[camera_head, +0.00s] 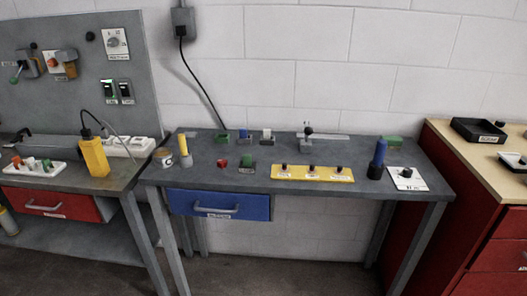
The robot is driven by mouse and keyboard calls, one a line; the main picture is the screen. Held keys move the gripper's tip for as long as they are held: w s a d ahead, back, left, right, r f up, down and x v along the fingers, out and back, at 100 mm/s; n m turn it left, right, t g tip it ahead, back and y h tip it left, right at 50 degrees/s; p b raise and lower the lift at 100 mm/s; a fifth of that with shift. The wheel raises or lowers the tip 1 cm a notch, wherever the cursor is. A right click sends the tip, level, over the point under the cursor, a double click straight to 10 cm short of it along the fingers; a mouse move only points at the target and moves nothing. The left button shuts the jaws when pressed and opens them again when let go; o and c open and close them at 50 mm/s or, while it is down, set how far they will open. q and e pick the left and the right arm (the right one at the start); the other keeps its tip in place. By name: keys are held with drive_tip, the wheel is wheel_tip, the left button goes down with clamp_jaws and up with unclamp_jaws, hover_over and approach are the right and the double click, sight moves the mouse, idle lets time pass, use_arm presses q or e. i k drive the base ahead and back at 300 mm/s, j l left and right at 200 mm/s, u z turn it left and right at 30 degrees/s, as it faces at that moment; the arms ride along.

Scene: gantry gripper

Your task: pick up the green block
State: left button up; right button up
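Three green things are on the grey middle table, and I cannot tell for sure which one is the task's block. A green block (393,140) lies at the back right, behind the blue upright cylinder. A green piece (247,159) sits on or in a dark holder near the middle left, right of a small red block (222,162). Another green piece (223,134) is at the back left, perhaps in a holder. Neither of my grippers is in view.
The middle table (200,177) has a blue drawer (219,204) below. A cluttered bench is left; a red cabinet is right.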

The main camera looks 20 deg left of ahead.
sight(247, 159)
drive_tip(key=i+u, duration=0.25)
drive_tip(key=i, duration=0.3)
drive_tip(key=i+u, duration=0.25)
drive_tip(key=i, duration=0.3)
